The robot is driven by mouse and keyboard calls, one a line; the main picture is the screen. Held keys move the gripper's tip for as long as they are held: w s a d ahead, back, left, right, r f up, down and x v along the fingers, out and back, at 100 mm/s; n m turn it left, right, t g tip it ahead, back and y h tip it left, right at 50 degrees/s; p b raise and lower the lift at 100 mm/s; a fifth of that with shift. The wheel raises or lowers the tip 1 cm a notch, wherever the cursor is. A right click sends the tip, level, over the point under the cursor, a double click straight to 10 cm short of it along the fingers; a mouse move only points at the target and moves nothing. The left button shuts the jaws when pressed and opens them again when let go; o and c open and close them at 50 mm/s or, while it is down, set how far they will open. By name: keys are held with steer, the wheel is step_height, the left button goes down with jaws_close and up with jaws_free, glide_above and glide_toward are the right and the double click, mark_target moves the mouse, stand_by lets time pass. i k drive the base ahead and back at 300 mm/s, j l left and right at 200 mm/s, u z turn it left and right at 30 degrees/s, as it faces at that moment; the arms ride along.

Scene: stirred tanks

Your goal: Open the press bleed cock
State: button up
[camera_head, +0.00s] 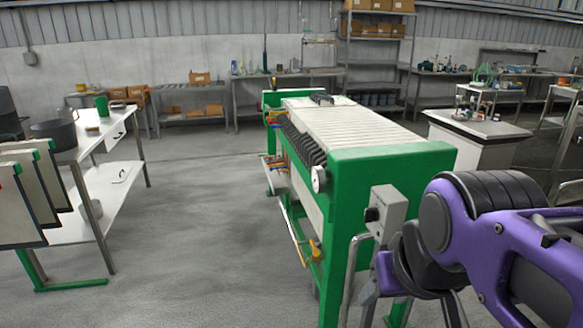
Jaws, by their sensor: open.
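The press is a green-framed plate press (390,162) in the middle, with a row of pale plates (350,120) and black handles along its left side. A yellow fitting (315,250), which looks like a cock handle, sits low on its near left side by a thin pipe. Several small orange and yellow fittings line the left side farther back. I cannot tell which one is the bleed cock, or whether it is open or shut. My purple and black arm fills the lower right, beside the press's near end. My gripper does not show.
A white table (110,190) with a dark pot (55,133) stands left, behind pale green-topped plates (22,195). The grey floor (195,230) between table and press is clear.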

mark_target(313, 245)
steer(key=i+j+z, duration=0.1)
steer(key=j, duration=0.3)
steer(key=i+j+z, duration=0.15)
steer(key=j, duration=0.25)
steer(key=i+j+z, duration=0.1)
steer(key=i+j, duration=0.15)
steer(key=i+j+z, duration=0.1)
steer(key=j, duration=0.4)
steer(key=i+j+z, duration=0.1)
steer(key=i+j, duration=0.2)
steer(key=i, duration=0.15)
steer(key=i+j+z, duration=0.1)
steer(key=i+j, duration=0.2)
steer(key=i+j+z, duration=0.15)
steer(key=i+z, duration=0.25)
steer(key=z, duration=0.9)
steer(key=j+z, duration=0.15)
steer(key=j, duration=0.65)
steer(key=k+l, duration=0.1)
steer(key=l, duration=0.15)
steer(key=l+u, duration=0.1)
steer(key=l, duration=0.2)
steer(key=k, duration=0.05)
